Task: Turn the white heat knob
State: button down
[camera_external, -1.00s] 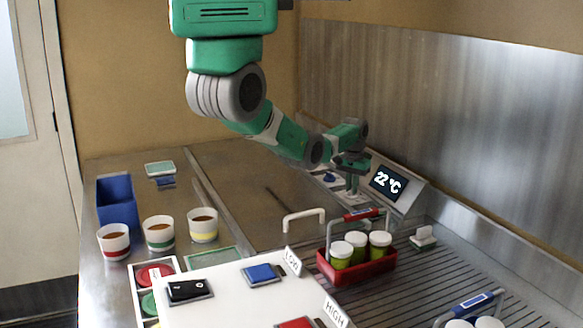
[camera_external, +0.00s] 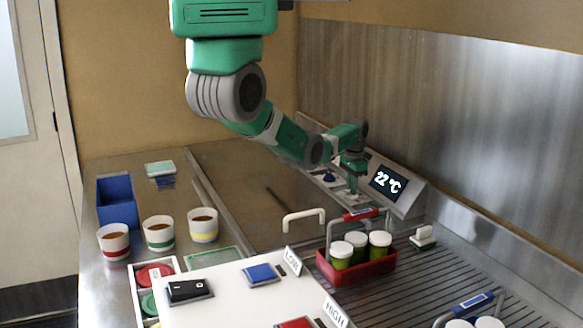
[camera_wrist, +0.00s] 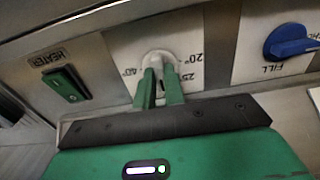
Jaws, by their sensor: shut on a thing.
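The white heat knob (camera_wrist: 157,58) sits on a pale dial plate with temperature marks, among them 20° and 25, in the wrist view. My gripper (camera_wrist: 160,82) is shut on the knob, with one green finger on each side of it. The fingers hide part of the knob and dial. In the external view my gripper (camera_external: 353,186) is down at the sloped control panel, left of the display (camera_external: 388,182), which reads 22 °C. The knob itself cannot be made out there.
A blue FILL knob (camera_wrist: 290,40) is right of the dial and a green HEATER switch (camera_wrist: 66,84) left of it. A red carrier (camera_external: 358,270) with white-lidded jars stands in front of the panel. Several cups and a blue bin (camera_external: 116,203) are at the left.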

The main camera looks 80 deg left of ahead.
dwell(0.3)
jog(key=c, duration=1.5)
grip_release()
notch_tip(320, 180, up, 8)
jog(key=shift+f, duration=0.1)
